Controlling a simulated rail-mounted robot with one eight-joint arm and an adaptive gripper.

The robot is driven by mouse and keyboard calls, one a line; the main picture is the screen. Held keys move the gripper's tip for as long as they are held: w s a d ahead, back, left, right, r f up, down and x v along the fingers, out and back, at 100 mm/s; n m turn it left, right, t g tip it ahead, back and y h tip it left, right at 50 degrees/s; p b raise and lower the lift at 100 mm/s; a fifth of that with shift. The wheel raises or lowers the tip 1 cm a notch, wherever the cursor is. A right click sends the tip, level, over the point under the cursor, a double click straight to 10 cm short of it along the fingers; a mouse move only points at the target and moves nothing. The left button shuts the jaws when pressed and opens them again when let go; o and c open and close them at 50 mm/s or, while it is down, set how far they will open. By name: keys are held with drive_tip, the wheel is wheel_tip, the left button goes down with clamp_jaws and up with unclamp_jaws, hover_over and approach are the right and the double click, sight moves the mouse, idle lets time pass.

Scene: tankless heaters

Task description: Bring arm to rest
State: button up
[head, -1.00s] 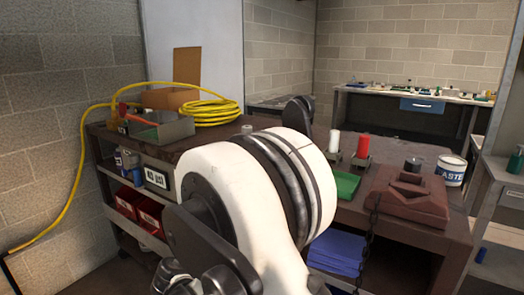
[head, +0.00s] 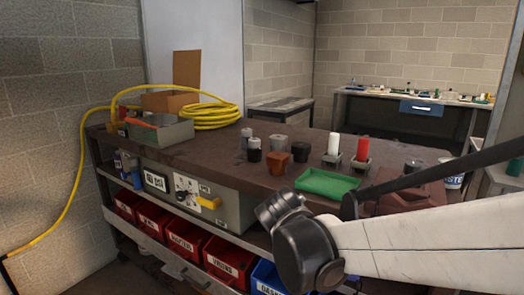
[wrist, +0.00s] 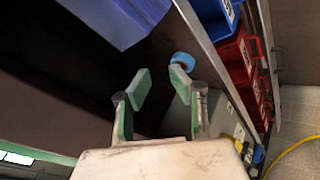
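My gripper (wrist: 162,88) shows in the wrist view with its two green-padded fingers apart. No object is visible between them. A round blue item (wrist: 182,61) lies just beyond the right fingertip; I cannot tell how far away it is. In the head view my white arm reaches in from the right edge, in front of the workbench (head: 215,160). Its dark joint is at the lower middle, and the gripper's fingers cannot be made out there.
On the bench are a green tray (head: 327,184), a red cylinder (head: 363,148), a white cylinder (head: 334,144) and a coiled yellow hose (head: 215,114). Red bins (head: 187,238) and a blue bin (head: 268,278) line the lower shelf. My arm partly hides the bench's right side.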

drive_tip(key=s+d+r+m+y, duration=0.1)
drive_tip(key=s+d+m, duration=0.1)
drive_tip(key=s+d, duration=0.35)
drive_tip(key=s+d+m+g+y, duration=0.1)
drive_tip(key=s+d+m, duration=0.1)
drive_tip(key=s, duration=0.7)
drive_tip(key=s+d+r+m+y, duration=0.15)
drive_tip(key=s+d, duration=0.25)
drive_tip(key=s, duration=0.4)
wheel_tip(320, 180, up, 15)
drive_tip(key=p, duration=1.6)
drive_tip(key=shift+w+m+h, duration=0.25)
drive_tip(key=shift+m+h, duration=0.1)
